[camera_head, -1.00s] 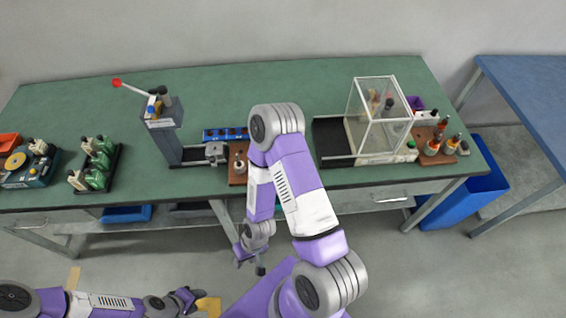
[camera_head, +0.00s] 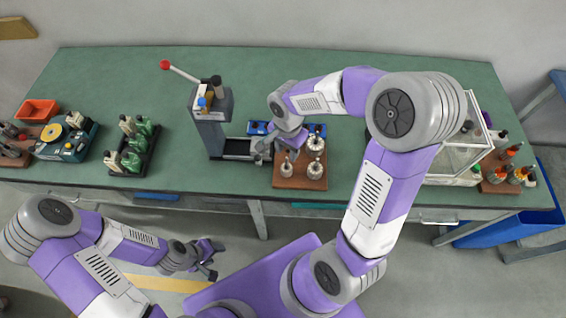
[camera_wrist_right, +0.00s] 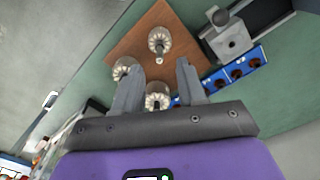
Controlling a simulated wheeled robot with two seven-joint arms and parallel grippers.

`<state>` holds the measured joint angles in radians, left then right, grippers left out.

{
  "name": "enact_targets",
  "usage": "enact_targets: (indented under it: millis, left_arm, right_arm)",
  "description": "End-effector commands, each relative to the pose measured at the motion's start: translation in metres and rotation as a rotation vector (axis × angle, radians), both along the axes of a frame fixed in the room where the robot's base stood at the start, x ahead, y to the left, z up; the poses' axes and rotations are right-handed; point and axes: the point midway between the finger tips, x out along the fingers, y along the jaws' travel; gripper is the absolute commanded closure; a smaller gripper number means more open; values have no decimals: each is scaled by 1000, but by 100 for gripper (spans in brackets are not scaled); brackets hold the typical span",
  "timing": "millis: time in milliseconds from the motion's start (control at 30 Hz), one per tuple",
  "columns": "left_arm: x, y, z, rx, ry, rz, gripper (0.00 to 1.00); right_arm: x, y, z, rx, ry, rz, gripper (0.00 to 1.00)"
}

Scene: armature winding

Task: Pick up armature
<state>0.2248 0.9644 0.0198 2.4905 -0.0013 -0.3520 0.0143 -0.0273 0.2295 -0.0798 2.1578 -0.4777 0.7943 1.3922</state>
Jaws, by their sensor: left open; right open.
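A brown wooden board (camera_head: 290,181) on the green table holds three upright armatures with pale round bodies and thin shafts. In the head view they are a front-left one (camera_head: 286,168), a front-right one (camera_head: 315,170) and a back one (camera_head: 316,145). The right wrist view shows the board (camera_wrist_right: 182,22) with armatures near its far part (camera_wrist_right: 159,41), left edge (camera_wrist_right: 124,68) and close between the finger bases (camera_wrist_right: 157,98). My right gripper (camera_head: 278,150) is open and empty above the board, fingers (camera_wrist_right: 160,72) pointing at it. My left gripper (camera_head: 208,262) is open and empty in front of the table.
A press with a red-knobbed lever (camera_head: 210,115) stands left of the board. A blue holder (camera_head: 257,127) lies behind it. A black tray of green parts (camera_head: 133,150) is further left. A clear-walled case (camera_head: 462,150) stands to the right.

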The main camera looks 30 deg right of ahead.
Motion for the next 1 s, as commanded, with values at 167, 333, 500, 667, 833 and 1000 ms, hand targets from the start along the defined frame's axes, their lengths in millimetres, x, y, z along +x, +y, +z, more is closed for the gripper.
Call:
enact_targets:
  millis: [167, 333, 500, 667, 833, 1000]
  left_arm:
    - [0, 0, -5, 0, 1, 0, 50]
    - [0, 0, -11, 0, 1, 0, 50]
    - [0, 0, -14, 0, 0, 0, 50]
    - [0, 0, -14, 0, 0, 0, 50]
    - [0, 0, -14, 0, 0, 0, 50]
    - [0, 0, -14, 0, 0, 0, 50]
  right_arm:
    - [0, 0, -23, 1, 4, 1, 60]
    - [1, 1, -50, 2, 7, 2, 60]
    - [1, 1, -67, 2, 4, 2, 60]
    - [2, 1, -69, 3, 1, 2, 60]
    - [2, 1, -68, 3, 1, 2, 70]
    - [2, 1, -68, 3, 1, 2, 96]
